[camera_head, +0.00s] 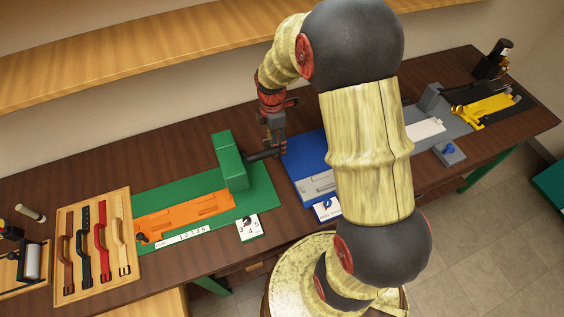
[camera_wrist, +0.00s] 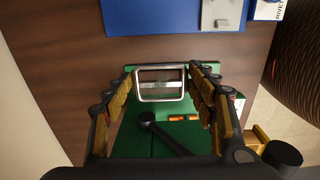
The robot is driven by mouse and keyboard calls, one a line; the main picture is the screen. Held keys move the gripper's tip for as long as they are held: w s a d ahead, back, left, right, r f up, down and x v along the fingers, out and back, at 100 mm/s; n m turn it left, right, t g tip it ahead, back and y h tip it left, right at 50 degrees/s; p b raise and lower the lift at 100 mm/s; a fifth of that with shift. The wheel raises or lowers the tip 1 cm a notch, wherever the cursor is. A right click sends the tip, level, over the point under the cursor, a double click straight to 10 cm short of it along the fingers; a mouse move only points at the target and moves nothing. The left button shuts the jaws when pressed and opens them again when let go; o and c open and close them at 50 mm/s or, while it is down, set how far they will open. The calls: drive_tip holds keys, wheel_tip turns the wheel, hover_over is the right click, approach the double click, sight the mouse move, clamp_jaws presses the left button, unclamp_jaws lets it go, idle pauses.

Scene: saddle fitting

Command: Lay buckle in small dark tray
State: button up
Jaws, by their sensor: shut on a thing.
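The buckle (camera_wrist: 160,100), a silver rectangular frame, sits between my fingertips in the wrist view. My gripper (camera_wrist: 162,72) is shut on it by its left and right sides. In the head view my gripper (camera_head: 277,146) is above the bench, between the green block and the blue mat; the buckle cannot be made out there. I cannot pick out the small dark tray with certainty in either view; my arm hides part of the bench.
A tall green block (camera_head: 229,160) with a dark bar stands on the green mat (camera_head: 262,192), beside an orange plate (camera_head: 185,214). The blue mat (camera_head: 303,155) lies to the right. A wooden tray (camera_head: 65,267) of strap handles is at left. A shelf (camera_head: 150,55) runs above the bench.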

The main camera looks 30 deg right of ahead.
drive_tip(key=b, duration=0.4)
hover_over(275, 170)
wheel_tip(275, 170, down, 6)
drive_tip(key=r, duration=0.1)
wheel_tip(275, 170, down, 10)
drive_tip(key=shift+f+b, duration=0.1)
drive_tip(key=shift+b, duration=0.65)
drive_tip(key=shift+f, duration=0.2)
drive_tip(key=o, duration=1.2)
drive_tip(key=shift+c, duration=0.2)
drive_tip(key=shift+r, duration=0.2)
